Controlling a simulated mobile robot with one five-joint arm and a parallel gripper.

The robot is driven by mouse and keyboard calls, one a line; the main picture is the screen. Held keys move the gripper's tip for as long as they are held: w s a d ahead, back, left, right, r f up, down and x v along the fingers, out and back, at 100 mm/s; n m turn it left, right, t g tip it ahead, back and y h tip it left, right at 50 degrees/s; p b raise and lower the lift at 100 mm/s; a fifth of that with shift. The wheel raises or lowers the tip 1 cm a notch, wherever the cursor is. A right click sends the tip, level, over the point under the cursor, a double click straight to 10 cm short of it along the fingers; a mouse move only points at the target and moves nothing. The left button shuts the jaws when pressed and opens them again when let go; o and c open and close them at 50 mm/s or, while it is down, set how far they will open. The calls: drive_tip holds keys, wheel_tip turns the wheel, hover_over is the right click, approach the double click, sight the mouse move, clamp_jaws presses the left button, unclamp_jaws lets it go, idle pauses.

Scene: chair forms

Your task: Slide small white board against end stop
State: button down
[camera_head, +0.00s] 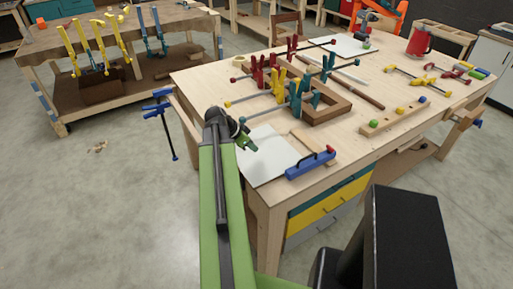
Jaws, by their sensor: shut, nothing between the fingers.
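A white board (270,160) lies flat on the front left corner of the workbench (345,150). My gripper (249,144) is at the end of my green arm, over the board's left part. Its small dark fingers look closed and hold nothing. I cannot tell whether they touch the board. A blue block with a red top piece (310,163) lies at the board's right edge, and a short wooden strip (303,140) lies behind it. I cannot tell which piece is the end stop. My arm hides part of the board's left side.
Coloured clamps (292,88) and a wooden frame (328,110) stand close behind the board. A wooden bar with coloured knobs (395,117) lies to the right. Another white sheet (352,47) and a red jug (419,41) are at the back. Bare benchtop lies right of the blue block.

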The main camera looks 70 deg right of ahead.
drive_tip(key=p+v, duration=0.9)
drive_tip(key=v, duration=0.5)
drive_tip(key=shift+w+p, duration=0.15)
drive_tip(key=shift+p, duration=0.15)
drive_tip(key=shift+f, duration=0.15)
drive_tip(key=w+a+f+n+t+b, duration=0.2)
drive_tip(key=w+a+n, duration=0.2)
drive_tip(key=w+a, duration=0.85)
drive_tip(key=w+a+f+n+t+b, duration=0.1)
drive_tip(key=w+a+f+n+t, duration=0.2)
drive_tip(key=w+a, duration=0.95)
drive_tip(key=w+a+f+n+y+b, duration=0.1)
drive_tip(key=w+a+f+n+y, duration=0.1)
drive_tip(key=a+n, duration=0.7)
drive_tip(key=w+a+f+n+y+b, duration=0.1)
drive_tip(key=a+n, duration=0.9)
drive_tip(key=a, duration=1.2)
drive_tip(key=w+f+y, duration=0.1)
drive_tip(key=w+y, duration=0.1)
drive_tip(key=shift+w+n, duration=0.3)
